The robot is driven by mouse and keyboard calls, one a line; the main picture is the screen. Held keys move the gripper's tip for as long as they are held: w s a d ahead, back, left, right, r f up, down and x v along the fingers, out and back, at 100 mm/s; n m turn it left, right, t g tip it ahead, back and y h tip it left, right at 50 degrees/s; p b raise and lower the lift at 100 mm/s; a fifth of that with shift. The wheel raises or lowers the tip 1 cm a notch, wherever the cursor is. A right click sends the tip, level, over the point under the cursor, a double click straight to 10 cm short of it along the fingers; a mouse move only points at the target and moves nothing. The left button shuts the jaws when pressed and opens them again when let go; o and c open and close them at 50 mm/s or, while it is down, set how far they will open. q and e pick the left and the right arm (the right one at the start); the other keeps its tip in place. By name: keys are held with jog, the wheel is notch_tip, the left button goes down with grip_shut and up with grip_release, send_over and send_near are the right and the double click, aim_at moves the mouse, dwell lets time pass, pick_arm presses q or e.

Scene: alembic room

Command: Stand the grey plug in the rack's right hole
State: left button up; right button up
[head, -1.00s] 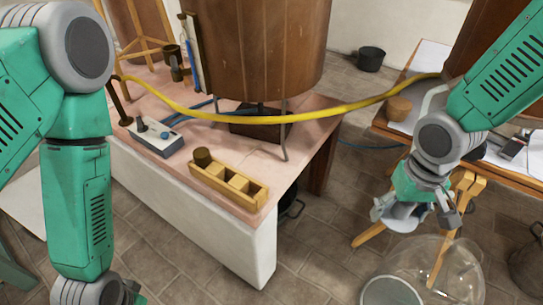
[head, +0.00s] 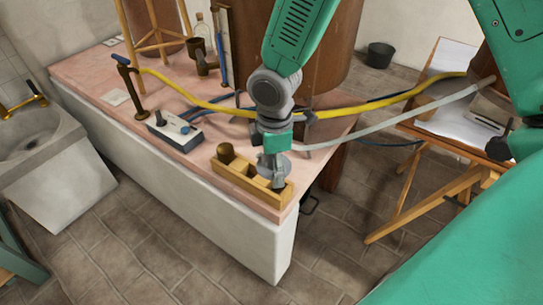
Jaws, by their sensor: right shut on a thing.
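The wooden rack (head: 235,177) lies near the front right corner of the pink-topped bench. A brown plug (head: 226,153) stands in its left hole. My right gripper (head: 277,178) points down over the right end of the rack. It is shut on the grey plug (head: 285,164), whose pale round part shows beside the fingers. The gripper hides most of the right hole, and I cannot tell whether the plug's lower end is inside it. My left gripper is not in view.
A switch box (head: 174,131) sits on the bench left of the rack. A yellow hose (head: 378,106) and a grey hose (head: 400,114) cross behind my right gripper. A large brown vat (head: 335,60) stands behind.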

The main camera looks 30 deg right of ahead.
jog(key=n, duration=0.3)
jog(key=w+d+n, duration=0.1)
jog(key=n, duration=0.1)
jog(key=shift+f, duration=0.15)
jog(key=n, duration=0.2)
jog(key=d+n, duration=0.1)
jog(key=n, duration=0.1)
jog(key=shift+w+f, duration=0.15)
jog(key=shift+w, duration=0.15)
jog(key=shift+w+d+f+n, duration=0.1)
jog(key=shift+n, duration=0.5)
jog(key=shift+w+d+n, duration=0.1)
jog(key=shift+n, duration=0.5)
notch_tip(320, 180, down, 5)
jog(key=b, duration=0.6)
jog(key=shift+p, duration=0.3)
jog(key=shift+r+p, duration=0.2)
jog(key=shift+p, duration=0.2)
jog(key=shift+f, duration=0.15)
jog(key=shift+f+b, duration=0.35)
jog(key=shift+f, duration=0.7)
